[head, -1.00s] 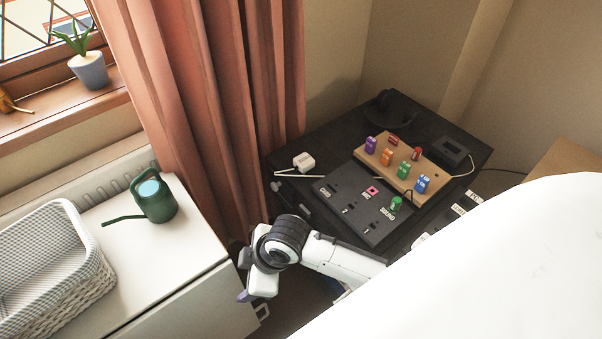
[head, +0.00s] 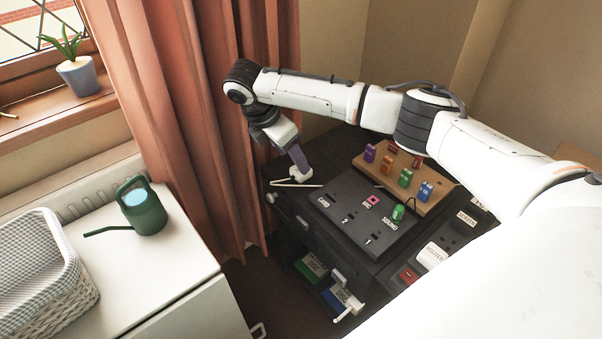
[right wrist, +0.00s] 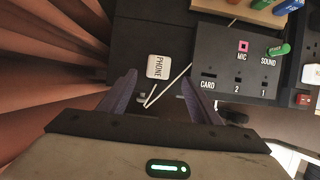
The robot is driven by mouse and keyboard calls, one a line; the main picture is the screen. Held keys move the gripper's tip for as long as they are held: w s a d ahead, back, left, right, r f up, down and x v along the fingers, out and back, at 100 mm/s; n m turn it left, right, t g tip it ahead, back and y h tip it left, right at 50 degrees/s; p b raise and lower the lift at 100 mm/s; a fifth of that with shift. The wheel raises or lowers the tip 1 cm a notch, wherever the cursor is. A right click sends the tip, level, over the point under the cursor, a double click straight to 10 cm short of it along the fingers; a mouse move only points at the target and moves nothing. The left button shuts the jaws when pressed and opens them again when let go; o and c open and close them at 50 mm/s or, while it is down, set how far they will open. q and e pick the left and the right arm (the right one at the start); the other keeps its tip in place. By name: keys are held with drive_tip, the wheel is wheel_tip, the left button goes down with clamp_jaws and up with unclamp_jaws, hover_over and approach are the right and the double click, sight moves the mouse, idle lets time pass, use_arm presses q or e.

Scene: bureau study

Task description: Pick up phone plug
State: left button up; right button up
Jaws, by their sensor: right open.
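The phone plug (right wrist: 160,67) is a small white block marked PHONE, with a thin white cable (right wrist: 167,88) beside it. It lies on the dark top left of the socket panel; in the head view the plug (head: 301,175) is partly behind my fingers. My right gripper (right wrist: 158,95) is open and empty, its purple fingers pointing at the plug. In the right wrist view the plug sits just beyond the fingertips, between their lines. In the head view my right gripper (head: 299,161) is directly above the plug; contact cannot be told. My left gripper is out of view.
The dark panel (head: 352,206) has slots labelled CARD, 2, 1, MIC and SOUND, with a green plug (head: 398,213). A wooden rack (head: 417,206) holds several coloured plugs behind it. A curtain (head: 200,110) hangs close on the left. A watering can (head: 146,211) and basket (head: 85,285) stand on the white cabinet.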

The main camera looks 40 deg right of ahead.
sight(296, 174)
drive_tip(key=b+x, duration=0.1)
drive_tip(key=x, duration=0.7)
drive_tip(key=shift+w+d, duration=0.1)
drive_tip(key=shift+d, duration=0.1)
drive_tip(key=c, duration=1.1)
